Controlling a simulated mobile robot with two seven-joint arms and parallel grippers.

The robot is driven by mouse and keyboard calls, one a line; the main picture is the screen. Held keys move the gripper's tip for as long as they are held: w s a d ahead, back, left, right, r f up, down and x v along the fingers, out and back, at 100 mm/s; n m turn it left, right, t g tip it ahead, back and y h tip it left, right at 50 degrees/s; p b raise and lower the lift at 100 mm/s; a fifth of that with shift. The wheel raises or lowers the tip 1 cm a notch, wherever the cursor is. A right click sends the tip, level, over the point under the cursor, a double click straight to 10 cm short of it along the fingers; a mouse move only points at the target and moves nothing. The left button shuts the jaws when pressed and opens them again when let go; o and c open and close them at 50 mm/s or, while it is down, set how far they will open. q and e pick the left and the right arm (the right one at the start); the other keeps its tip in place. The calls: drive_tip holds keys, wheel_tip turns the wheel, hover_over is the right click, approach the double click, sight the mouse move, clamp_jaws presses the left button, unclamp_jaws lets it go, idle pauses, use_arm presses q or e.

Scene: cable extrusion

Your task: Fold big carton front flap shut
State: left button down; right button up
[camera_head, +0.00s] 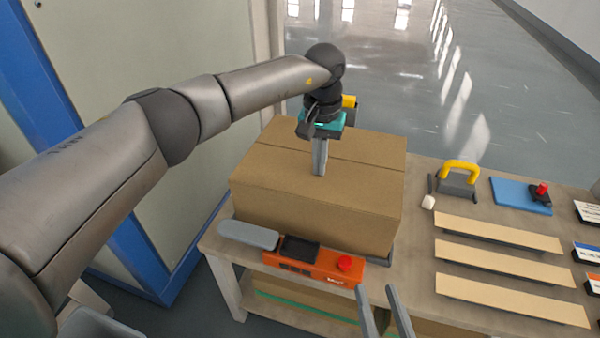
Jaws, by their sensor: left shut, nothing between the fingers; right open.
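The big brown carton (300,217) stands on the table. Its top looks closed, with a seam running left to right. The front flap (290,183) lies flat or nearly flat on the near side of that seam. My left gripper (318,172) is shut and empty, pointing down over the top, with its fingertips at or just above the front flap near the seam. I cannot tell whether they touch. My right gripper (377,289) is open and empty at the bottom edge of the view, in front of the table; only its fingers show.
An orange device (312,264) with a red button and a grey pad (248,235) sit along the table's front edge before the carton. To the right are a yellow-handled tool (459,176), tan strips (500,232) and a blue plate (515,195). A blue-framed cabinet stands left.

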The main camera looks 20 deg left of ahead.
use_arm(q)
drive_tip(key=shift+s+f, duration=0.2)
drive_tip(key=shift+f, duration=0.65)
use_arm(e)
drive_tip(key=shift+f, duration=0.1)
use_arm(q)
drive_tip(key=shift+w+r+p, duration=0.1)
drive_tip(key=shift+r+p, duration=0.5)
drive_tip(key=shift+r, duration=0.05)
drive_tip(key=shift+w+r+p, duration=0.1)
drive_tip(key=shift+r+p, duration=0.3)
drive_tip(key=shift+r, duration=0.15)
wheel_tip(320, 180, up, 2)
drive_tip(key=shift+r+p, duration=0.15)
drive_tip(key=shift+p, duration=0.55)
drive_tip(key=shift+r+p, duration=0.55)
drive_tip(key=shift+r, duration=0.25)
wheel_tip(320, 180, up, 4)
drive_tip(key=p, duration=0.2)
drive_tip(key=shift+p, duration=0.35)
use_arm(e)
drive_tip(key=s+d+f+g+h, duration=0.2)
drive_tip(key=d+g+h, duration=0.1)
drive_tip(key=d+g, duration=0.2)
drive_tip(key=s+d+f+g+h, duration=0.1)
drive_tip(key=s+d+g+h, duration=0.1)
drive_tip(key=d+g, duration=0.4)
drive_tip(key=shift+s+f+g+h, duration=0.15)
drive_tip(key=shift+f+g+h, duration=0.15)
drive_tip(key=shift+f+h, duration=0.1)
